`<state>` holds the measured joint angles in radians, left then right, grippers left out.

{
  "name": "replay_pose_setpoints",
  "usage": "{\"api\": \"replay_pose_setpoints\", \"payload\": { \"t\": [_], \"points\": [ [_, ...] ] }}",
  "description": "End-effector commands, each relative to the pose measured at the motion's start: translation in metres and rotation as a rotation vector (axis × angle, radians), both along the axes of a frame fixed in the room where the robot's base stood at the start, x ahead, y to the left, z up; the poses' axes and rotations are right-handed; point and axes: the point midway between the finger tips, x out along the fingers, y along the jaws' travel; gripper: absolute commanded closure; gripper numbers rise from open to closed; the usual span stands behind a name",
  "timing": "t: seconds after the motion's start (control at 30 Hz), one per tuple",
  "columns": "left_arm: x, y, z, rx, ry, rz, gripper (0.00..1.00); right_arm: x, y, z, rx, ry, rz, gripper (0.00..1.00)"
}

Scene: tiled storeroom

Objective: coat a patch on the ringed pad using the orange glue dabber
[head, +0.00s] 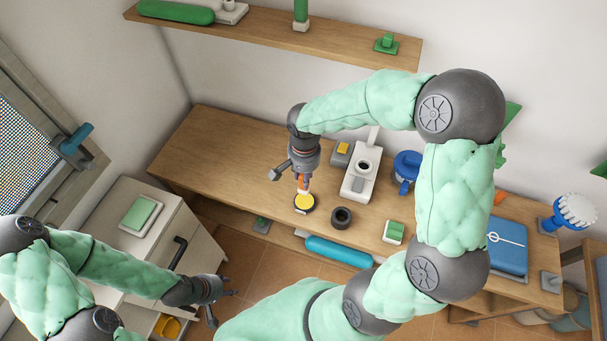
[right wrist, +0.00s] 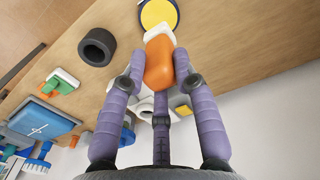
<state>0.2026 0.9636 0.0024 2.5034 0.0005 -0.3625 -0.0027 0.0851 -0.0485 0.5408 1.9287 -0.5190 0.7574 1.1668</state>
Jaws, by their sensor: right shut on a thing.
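The orange glue dabber (right wrist: 159,64) is gripped between the purple fingers of my right gripper (right wrist: 158,75). Its pale tip (right wrist: 160,37) points at a yellow round pad with a dark rim (right wrist: 158,12). In the head view this pad (head: 304,203) lies near the table's front edge, and my right gripper (head: 304,180) is right above it with the dabber mostly hidden. I cannot tell whether the tip touches the pad. My left gripper (head: 220,305) is open and empty, low at the left, away from the table.
A dark hollow ring (head: 341,217) stands right of the pad. Behind are a white device (head: 362,178) and a blue container (head: 406,168). A green-and-white block (head: 394,232) and a blue case (head: 507,247) lie to the right. The table's left part is clear.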

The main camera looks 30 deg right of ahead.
Motion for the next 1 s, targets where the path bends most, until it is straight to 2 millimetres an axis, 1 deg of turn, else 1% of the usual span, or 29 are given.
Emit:
{"api": "replay_pose_setpoints", "payload": {
  "t": [0.17,0.6,0.73,1.0],
  "points": [
    [-0.001,0.0,-0.008,0.0,0.001,0.0,0.6,0.0,0.0,-0.012,0.0,0.001,0.0,1.0],
    [0.0,0.0,-0.035,0.0,0.0,0.0,0.6,-0.001,0.0,-0.053,0.0,0.001,0.0,1.0],
    [0.0,0.0,-0.038,0.0,0.0,0.0,0.6,-0.001,0.0,-0.058,0.0,0.001,0.0,1.0],
    [0.0,0.0,-0.038,0.0,0.0,0.0,0.6,0.0,0.0,-0.058,0.0,0.001,0.0,1.0]
  ]
}}
